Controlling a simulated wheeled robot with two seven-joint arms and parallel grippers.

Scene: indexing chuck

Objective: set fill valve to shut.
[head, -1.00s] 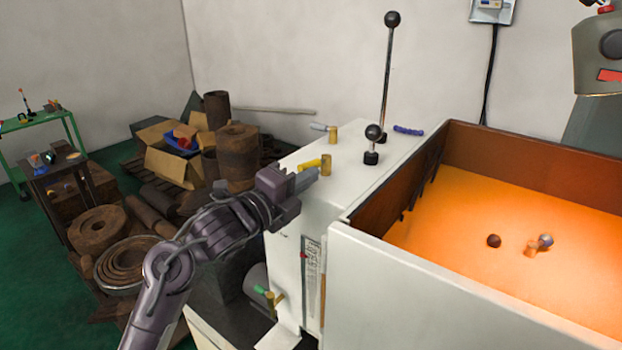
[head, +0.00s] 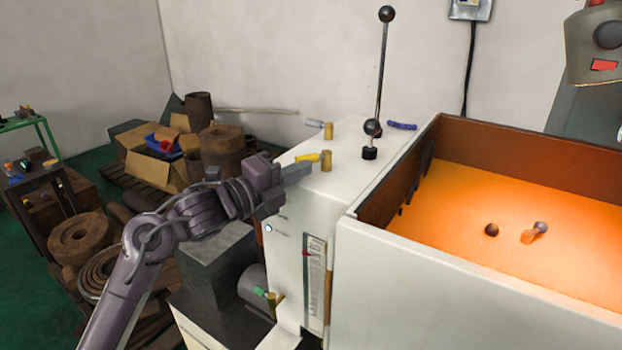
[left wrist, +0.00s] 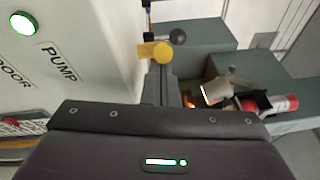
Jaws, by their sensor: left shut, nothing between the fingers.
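Several small valves with brass bodies show on the white machine; no readable label tells me which is the fill valve. A yellow-handled valve (head: 308,157) is on the top near the left edge, its handle pointing left from the brass body. A grey-handled valve (head: 315,122) is behind it, its handle also pointing left. A green-handled valve (head: 262,292) is low on the front side. My left gripper (head: 299,171) is shut and empty, just in front of the yellow handle. In the left wrist view its fingers (left wrist: 160,72) point at a yellow round part (left wrist: 161,52). My right gripper is not in view.
Two black ball-topped levers, a tall one (head: 387,14) and a short one (head: 373,128), rise from the machine top. A blue handle (head: 402,126) lies behind. The open orange-lit tank (head: 480,280) is at right. Rusty scrap and a cardboard box (head: 152,160) are at left.

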